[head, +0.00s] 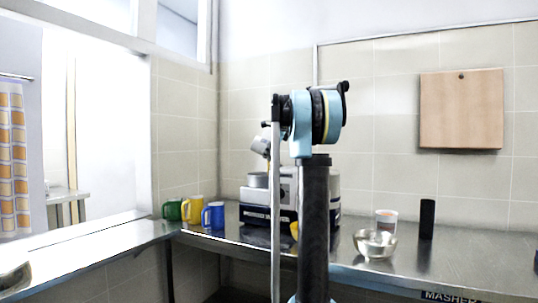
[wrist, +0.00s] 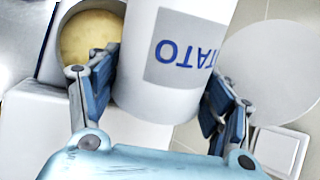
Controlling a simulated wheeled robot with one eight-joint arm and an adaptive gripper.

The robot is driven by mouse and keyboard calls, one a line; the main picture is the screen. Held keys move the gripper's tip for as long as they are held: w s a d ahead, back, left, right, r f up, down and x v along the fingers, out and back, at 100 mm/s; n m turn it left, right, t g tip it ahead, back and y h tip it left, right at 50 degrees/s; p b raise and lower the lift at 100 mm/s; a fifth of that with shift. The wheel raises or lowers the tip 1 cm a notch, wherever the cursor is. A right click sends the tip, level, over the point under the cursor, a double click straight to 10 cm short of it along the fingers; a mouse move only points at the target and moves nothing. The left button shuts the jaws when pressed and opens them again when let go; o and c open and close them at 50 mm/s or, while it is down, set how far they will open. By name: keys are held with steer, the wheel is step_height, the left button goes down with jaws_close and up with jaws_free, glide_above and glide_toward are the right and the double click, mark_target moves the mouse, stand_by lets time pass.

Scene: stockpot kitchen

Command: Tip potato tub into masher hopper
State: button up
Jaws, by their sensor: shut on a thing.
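My gripper (wrist: 162,88) is shut on the white potato tub (wrist: 178,75), one finger on each side; the tub's "POTATO" label appears upside down in the wrist view. In the head view the tub (head: 260,143) is tilted, its lower end over the steel hopper (head: 257,180), with an apparent gap between them. In the wrist view a round opening (wrist: 52,42), which looks like the hopper, holds pale yellow stuff (wrist: 88,37). The masher body (head: 283,187) stands on the counter, partly hidden by my arm. The inside of the tub is hidden.
Green (head: 172,211), yellow (head: 191,209) and blue (head: 213,216) mugs stand left of the masher. To the right are a steel bowl (head: 374,244), a white tub (head: 386,217) and a black cylinder (head: 427,219). The counter's right end (head: 485,255) is mostly clear.

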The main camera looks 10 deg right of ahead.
steer(key=d+y, duration=0.1)
steer(key=m+t+y, duration=0.1)
steer(key=y, duration=0.1)
steer(key=shift+s+d+f+t, duration=0.2)
steer(key=shift+d+f+t, duration=0.1)
steer(key=shift+d+f, duration=0.05)
steer(key=shift+s+d+f+m+t+y, duration=0.1)
steer(key=shift+d+f+m+t+y, duration=0.1)
steer(key=shift+m+t+y, duration=0.3)
steer(key=shift+s+d+f+m+t+y, duration=0.1)
steer(key=shift+d+f+m+t+y, duration=0.15)
steer(key=shift+y, duration=0.35)
stand_by(1.8)
steer(key=shift+a, duration=0.1)
